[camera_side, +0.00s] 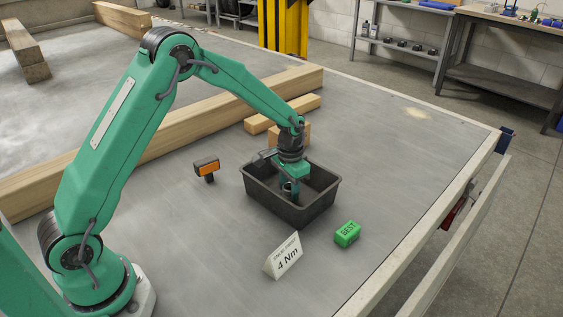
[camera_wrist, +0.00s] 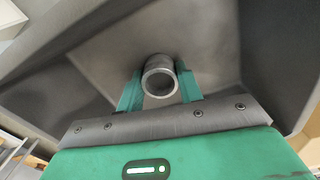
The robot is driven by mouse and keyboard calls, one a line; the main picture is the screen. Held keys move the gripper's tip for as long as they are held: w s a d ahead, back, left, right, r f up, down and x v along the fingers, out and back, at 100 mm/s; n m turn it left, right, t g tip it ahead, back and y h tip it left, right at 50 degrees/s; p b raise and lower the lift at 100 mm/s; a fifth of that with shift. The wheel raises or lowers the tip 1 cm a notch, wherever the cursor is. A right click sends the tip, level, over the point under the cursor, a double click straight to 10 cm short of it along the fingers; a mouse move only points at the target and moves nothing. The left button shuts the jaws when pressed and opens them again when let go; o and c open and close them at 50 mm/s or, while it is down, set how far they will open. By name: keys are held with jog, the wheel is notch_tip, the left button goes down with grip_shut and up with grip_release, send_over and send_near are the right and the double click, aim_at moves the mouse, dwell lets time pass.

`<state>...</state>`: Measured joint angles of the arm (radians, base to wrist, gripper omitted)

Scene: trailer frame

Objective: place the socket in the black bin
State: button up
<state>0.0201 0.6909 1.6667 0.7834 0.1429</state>
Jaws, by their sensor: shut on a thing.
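The black bin (camera_side: 306,206) stands on the grey trailer bed in the side view. Its inside walls and floor (camera_wrist: 90,64) fill much of the wrist view. My gripper (camera_side: 291,189) points down inside the bin's opening. In the wrist view the two green fingers (camera_wrist: 159,90) are shut on the socket (camera_wrist: 160,76), a grey metal ring-shaped piece with its round open end facing the camera. The socket is between the fingertips, over the bin floor. I cannot tell whether it touches the floor. In the side view the socket is mostly hidden by the gripper and the bin wall.
A white card reading "4 Nm" (camera_side: 283,256) and a green block marked "BEST" (camera_side: 347,234) stand in front of the bin. An orange-and-black device (camera_side: 207,168) is to its left. Wooden beams (camera_side: 200,122) lie behind. The bed on the right is clear.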

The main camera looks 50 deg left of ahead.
aim_at(289, 187)
jog(key=o, duration=1.1)
jog(key=shift+c, duration=0.2)
jog(key=shift+r, duration=0.15)
notch_tip(289, 187, up, 12)
